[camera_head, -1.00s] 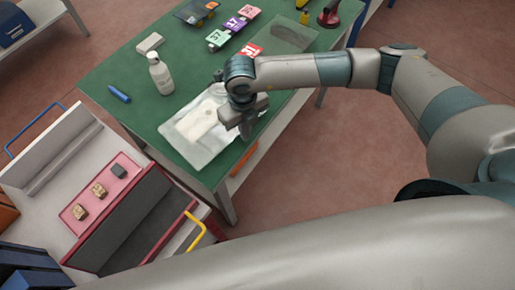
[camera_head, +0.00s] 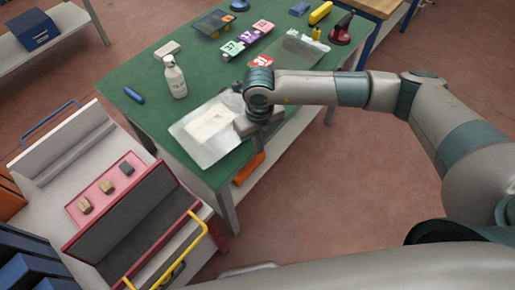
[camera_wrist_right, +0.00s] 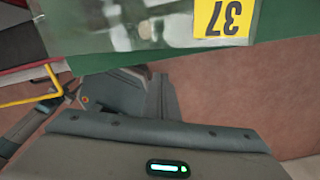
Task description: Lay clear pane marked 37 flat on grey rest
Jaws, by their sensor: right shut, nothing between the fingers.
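A clear pane (camera_head: 190,130) lies flat near the front edge of the green table in the head view, with a pale patch showing through or on it. In the right wrist view the pane (camera_wrist_right: 105,32) carries a yellow tag reading 37 (camera_wrist_right: 223,17), upside down. My right gripper (camera_head: 250,128) is at the pane's right end, shut and empty; its fingers are partly hidden by the wrist. Whether it touches the pane cannot be told. A grey rest cannot be made out with certainty; the pane hides what is under it. My left gripper is out of view.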

